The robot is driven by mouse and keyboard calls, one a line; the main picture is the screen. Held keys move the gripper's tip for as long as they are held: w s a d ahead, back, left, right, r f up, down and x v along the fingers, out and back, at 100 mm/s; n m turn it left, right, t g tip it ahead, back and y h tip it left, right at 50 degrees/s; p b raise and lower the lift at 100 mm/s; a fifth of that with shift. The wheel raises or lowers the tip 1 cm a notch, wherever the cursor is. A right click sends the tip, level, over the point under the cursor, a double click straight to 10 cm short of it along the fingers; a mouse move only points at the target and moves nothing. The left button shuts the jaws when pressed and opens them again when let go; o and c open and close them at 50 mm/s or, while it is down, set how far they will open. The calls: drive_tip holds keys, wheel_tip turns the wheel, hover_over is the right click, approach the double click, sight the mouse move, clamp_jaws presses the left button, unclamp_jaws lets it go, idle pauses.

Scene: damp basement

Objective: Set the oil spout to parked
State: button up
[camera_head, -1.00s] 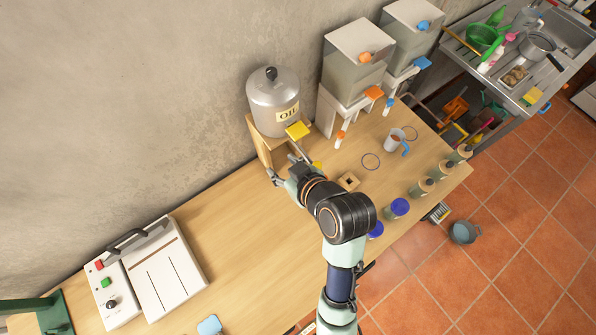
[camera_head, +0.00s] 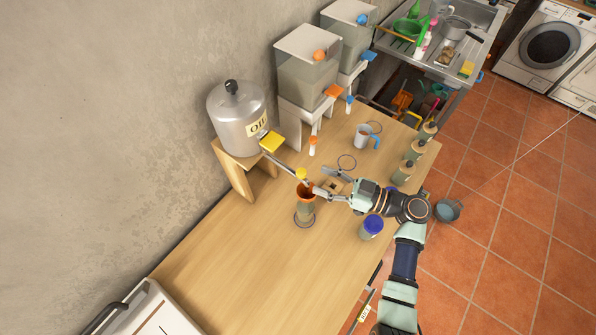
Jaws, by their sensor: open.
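The oil can (camera_head: 238,118) is a grey metal drum labelled OIL on a wooden stand. Its oil spout (camera_head: 284,165) is a thin grey tube with a yellow block (camera_head: 270,142) near the can and a yellow tip (camera_head: 300,174). The spout slants out over the table, its tip above or beside the brown mouth of an upright bottle (camera_head: 306,206). The bottle stands on a dark ring. My gripper (camera_head: 319,180) is open, just right of the tip and mouth, with its fingers pointing left. I cannot tell whether a finger touches either.
Two dispensers (camera_head: 308,68) with orange and blue taps stand behind. A mug (camera_head: 366,137), a blue-lidded jar (camera_head: 371,227) and several bottles (camera_head: 414,149) stand at the right. The wooden table (camera_head: 240,262) is clear at front left. A metal sink unit (camera_head: 440,60) is beyond.

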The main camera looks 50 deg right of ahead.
sight(302, 172)
drive_tip(key=p+x, duration=0.1)
drive_tip(key=x, duration=0.5)
drive_tip(key=shift+w+a, duration=0.15)
drive_tip(key=shift+w, duration=0.1)
clamp_jaws()
